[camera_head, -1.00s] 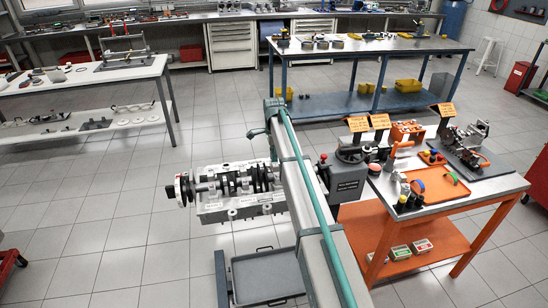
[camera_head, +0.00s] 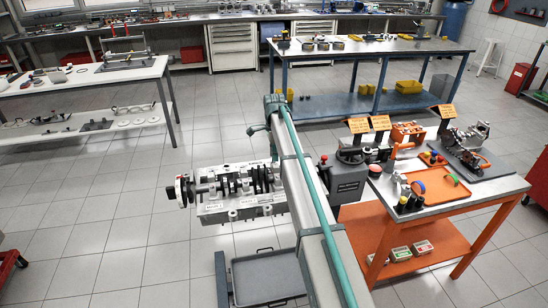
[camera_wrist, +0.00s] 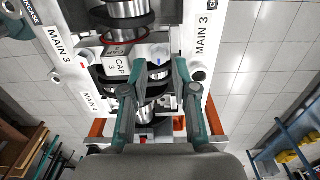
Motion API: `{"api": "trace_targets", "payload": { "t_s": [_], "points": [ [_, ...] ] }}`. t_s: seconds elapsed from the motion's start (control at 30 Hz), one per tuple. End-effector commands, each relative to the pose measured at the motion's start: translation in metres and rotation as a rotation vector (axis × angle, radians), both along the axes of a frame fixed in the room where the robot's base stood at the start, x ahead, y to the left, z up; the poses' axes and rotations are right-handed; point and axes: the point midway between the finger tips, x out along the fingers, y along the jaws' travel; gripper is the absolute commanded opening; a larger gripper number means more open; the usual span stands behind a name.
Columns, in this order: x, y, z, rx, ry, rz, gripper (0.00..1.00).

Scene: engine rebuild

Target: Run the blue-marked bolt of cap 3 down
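Cap 3 (camera_wrist: 122,67) is a pale block labelled "CAP 3" across the crankshaft (camera_wrist: 128,10) in the wrist view. A small blue mark (camera_wrist: 158,62) shows at its right part, between my fingers; the bolt's shape and depth cannot be made out. My gripper (camera_wrist: 154,80) has its two teal fingers apart, one at each side of the cap area, with nothing seen held between them. Whether the fingertips touch the cap is unclear. In the head view the engine block (camera_head: 238,208) lies left of my arm, which hides its right end and my gripper.
White "MAIN 3" rails (camera_wrist: 207,35) flank the cap in the wrist view. In the head view, a grey tray (camera_head: 268,277) lies below the engine block. An orange-framed bench (camera_head: 480,190) with tools and parts stands to the right.

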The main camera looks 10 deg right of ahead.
Motion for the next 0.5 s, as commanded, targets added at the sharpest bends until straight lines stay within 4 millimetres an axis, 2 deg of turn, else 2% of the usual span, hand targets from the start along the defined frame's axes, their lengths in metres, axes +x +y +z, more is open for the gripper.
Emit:
{"api": "trace_targets", "payload": {
  "t_s": [0.3, 0.5],
  "points": [
    [0.003, 0.000, 0.062, 0.000, -0.003, 0.000, 0.28],
    [0.003, 0.000, 0.090, 0.001, -0.002, 0.000, 0.28]
  ]
}}
